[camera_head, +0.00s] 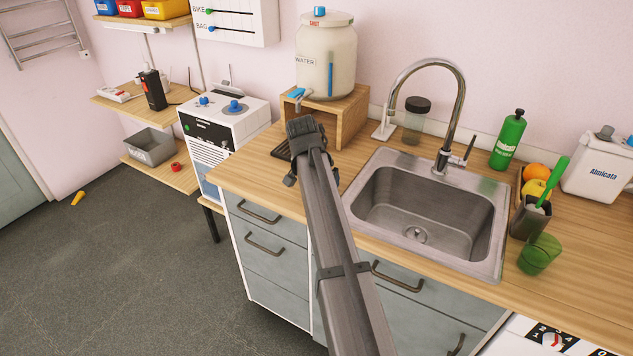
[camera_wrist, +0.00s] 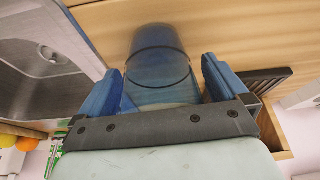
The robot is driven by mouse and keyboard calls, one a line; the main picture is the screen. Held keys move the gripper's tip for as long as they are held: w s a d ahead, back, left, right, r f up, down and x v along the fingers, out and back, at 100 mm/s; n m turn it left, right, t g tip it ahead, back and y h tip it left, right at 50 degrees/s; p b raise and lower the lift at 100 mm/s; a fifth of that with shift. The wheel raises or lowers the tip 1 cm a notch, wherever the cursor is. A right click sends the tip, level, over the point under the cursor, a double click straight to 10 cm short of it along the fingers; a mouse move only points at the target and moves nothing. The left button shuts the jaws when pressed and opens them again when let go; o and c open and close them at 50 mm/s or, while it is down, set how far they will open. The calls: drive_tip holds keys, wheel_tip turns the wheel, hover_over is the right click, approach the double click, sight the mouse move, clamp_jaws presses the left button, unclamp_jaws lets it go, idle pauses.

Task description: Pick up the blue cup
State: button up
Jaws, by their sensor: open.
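The blue cup (camera_wrist: 158,62) is see-through and stands on the wooden counter in the wrist view. It lies between the two blue fingers of my gripper (camera_wrist: 163,68), which are open. A small gap shows beside the cup near each fingertip; whether its lower part touches a finger is unclear. In the head view the cup is not visible, and my arm covers part of the counter left of the sink. The fingers are also hidden there.
The sink (camera_head: 489,233) lies right of my arm, with a tall faucet (camera_head: 459,95). A wooden stand (camera_head: 352,118) with a water dispenser (camera_head: 327,60) is behind. A dark drain rack (camera_wrist: 262,80) is close to my gripper. A green cup (camera_head: 540,254) stands far right.

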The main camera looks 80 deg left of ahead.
drive_tip(key=shift+f, duration=0.15)
drive_tip(key=shift+c, duration=0.2)
drive_tip(key=c, duration=1)
